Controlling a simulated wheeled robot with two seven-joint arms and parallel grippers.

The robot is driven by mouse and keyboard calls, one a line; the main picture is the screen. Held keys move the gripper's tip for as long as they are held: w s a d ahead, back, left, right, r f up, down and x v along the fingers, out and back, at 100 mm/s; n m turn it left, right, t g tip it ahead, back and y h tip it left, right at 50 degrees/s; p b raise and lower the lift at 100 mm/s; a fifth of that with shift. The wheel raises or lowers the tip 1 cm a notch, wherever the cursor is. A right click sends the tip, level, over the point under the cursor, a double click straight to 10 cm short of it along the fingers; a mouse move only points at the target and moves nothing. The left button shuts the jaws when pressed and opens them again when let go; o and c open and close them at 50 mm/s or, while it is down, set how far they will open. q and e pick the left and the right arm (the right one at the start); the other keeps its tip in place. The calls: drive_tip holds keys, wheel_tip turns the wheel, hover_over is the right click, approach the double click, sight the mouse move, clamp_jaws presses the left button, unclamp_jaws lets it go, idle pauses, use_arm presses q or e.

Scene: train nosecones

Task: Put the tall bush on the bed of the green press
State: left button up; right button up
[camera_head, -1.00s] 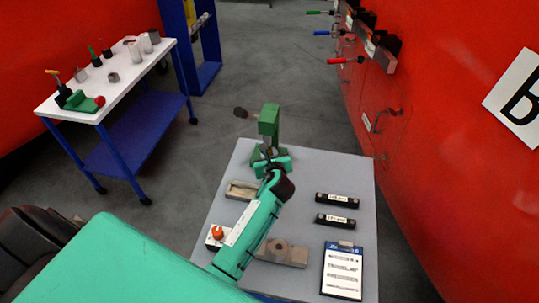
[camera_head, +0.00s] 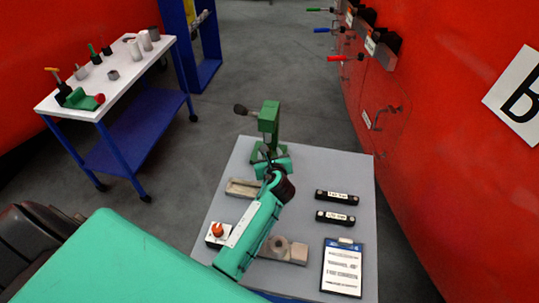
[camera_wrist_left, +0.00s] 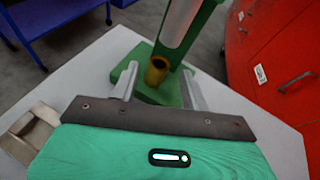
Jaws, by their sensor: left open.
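The green press (camera_head: 269,118) stands at the far end of the grey table, and its column and base also show in the left wrist view (camera_wrist_left: 182,30). A brass-coloured hollow bush (camera_wrist_left: 156,72), which looks like the tall bush, appears to stand on the green bed (camera_wrist_left: 172,92). My left gripper (camera_wrist_left: 158,88) is open, with one finger on each side of the bush; I cannot tell whether either touches it. In the head view the left gripper (camera_head: 270,163) is at the press base, and the bush is hidden there. My right gripper is not in view.
The grey table (camera_head: 310,165) holds a clipboard (camera_head: 342,268), two black labelled bars, a tan block with a ring (camera_head: 283,250), a shallow tray (camera_head: 242,188) and an orange-knobbed box (camera_head: 217,233). A white-topped cart (camera_head: 120,92) stands left. A red wall is right.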

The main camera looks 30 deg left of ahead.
use_arm(q)
drive_tip(key=b+v, duration=0.1)
drive_tip(key=v, duration=1)
drive_tip(key=shift+s, duration=0.15)
drive_tip(key=shift+d, duration=0.1)
